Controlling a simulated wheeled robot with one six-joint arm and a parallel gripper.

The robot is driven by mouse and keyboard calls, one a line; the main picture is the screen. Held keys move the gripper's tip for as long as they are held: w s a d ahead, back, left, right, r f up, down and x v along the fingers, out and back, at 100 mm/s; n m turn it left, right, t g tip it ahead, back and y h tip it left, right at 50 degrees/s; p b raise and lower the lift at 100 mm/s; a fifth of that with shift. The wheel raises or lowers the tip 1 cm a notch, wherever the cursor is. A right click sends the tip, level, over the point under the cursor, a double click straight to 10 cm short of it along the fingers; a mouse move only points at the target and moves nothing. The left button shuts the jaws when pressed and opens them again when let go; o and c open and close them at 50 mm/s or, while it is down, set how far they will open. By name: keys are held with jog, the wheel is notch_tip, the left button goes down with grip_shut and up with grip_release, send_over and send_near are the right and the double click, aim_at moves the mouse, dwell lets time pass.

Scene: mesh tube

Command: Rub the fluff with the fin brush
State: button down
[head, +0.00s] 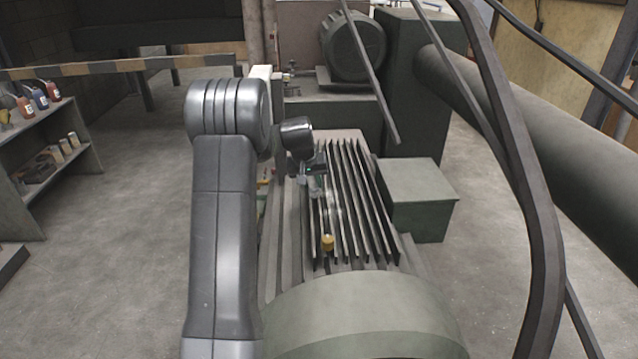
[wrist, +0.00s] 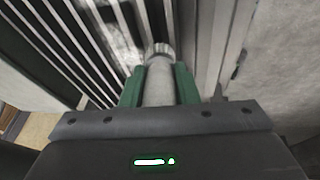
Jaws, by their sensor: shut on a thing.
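My gripper (head: 314,166) is over the upper left part of a row of dark metal fins (head: 372,215). In the wrist view its green fingers (wrist: 159,88) are shut on the pale grey handle of the fin brush (wrist: 158,82). A metal-looking ring shows at the brush's far end, close above the fins. The bristles are hidden, and I cannot tell whether they touch the fins. Whitish fluff (wrist: 121,36) lies among the fins to the upper left of the brush. It also shows as a pale patch in the head view (head: 335,204).
A small yellow object (head: 328,242) sits at the near left of the fins. A green box (head: 418,195) stands to their right. A large rounded green housing (head: 365,312) is in front. Bent dark bars (head: 515,140) and a thick pipe cross the right side.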

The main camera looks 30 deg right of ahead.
jog(key=shift+r+p, duration=1.95)
jog(key=shift+r, duration=1)
jog(key=shift+r, duration=0.15)
jog(key=shift+r+p, duration=1.05)
jog(key=shift+r, duration=0.4)
jog(key=shift+f, duration=0.1)
